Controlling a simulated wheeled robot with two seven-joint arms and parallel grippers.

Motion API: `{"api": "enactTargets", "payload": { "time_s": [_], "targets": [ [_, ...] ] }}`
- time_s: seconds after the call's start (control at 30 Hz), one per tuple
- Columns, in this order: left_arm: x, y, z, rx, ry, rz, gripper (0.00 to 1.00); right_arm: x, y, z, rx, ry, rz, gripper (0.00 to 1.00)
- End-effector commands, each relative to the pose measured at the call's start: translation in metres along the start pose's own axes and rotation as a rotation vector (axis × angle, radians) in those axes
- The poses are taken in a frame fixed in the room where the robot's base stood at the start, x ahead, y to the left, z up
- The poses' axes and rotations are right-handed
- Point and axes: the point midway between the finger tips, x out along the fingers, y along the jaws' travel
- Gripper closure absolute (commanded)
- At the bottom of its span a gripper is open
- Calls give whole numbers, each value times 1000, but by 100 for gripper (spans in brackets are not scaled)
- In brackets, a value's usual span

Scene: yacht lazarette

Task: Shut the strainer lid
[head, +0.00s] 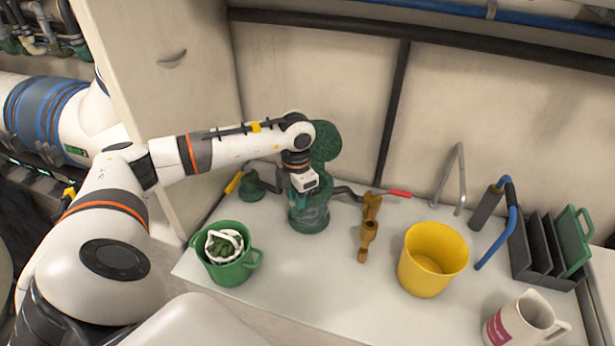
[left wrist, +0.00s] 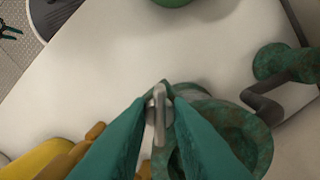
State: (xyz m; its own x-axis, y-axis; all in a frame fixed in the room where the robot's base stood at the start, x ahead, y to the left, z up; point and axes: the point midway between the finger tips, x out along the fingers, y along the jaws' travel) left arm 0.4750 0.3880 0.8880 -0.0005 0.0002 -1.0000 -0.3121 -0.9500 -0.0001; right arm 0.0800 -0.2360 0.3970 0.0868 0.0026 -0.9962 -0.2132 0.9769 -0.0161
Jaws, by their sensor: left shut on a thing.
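The green strainer (head: 309,217) stands on the white bench, with pipes on both sides. Its round green lid (head: 325,142) stands raised behind it, partly hidden by my arm. In the left wrist view the strainer's round rim (left wrist: 258,125) shows behind my fingers. My left gripper (head: 302,192) is at the top of the strainer. In the left wrist view its teal fingers (left wrist: 158,125) are shut on a small grey metal fitting (left wrist: 158,105) beside the rim. The fingers hide part of the strainer. My right gripper is not in view.
A green bucket (head: 230,272) with a white-and-green bundle stands front left of the strainer. The wall rises close behind.

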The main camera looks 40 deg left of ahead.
Motion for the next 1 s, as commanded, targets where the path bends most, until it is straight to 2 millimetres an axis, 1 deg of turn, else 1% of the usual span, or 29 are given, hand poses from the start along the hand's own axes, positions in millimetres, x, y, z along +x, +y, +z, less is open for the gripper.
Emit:
{"api": "enactTargets", "payload": {
  "time_s": [0.17,0.2,0.3,0.57,0.67,0.77,0.87,1.0],
  "targets": [
    [-1,0,-1,-1,2,1,100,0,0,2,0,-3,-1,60],
    [-1,0,-1,-1,2,1,75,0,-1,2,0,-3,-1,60],
    [-1,0,-1,-2,2,1,59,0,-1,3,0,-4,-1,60],
    [-1,0,-1,-2,1,1,59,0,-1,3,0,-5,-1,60],
    [-5,0,-1,-2,2,0,59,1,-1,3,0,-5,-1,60],
    [-18,-1,-2,-3,5,-2,59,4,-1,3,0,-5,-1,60],
    [-37,0,-2,-2,7,-2,59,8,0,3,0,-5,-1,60],
    [-69,0,-2,-1,7,-2,59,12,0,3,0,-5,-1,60]
  ]
}}
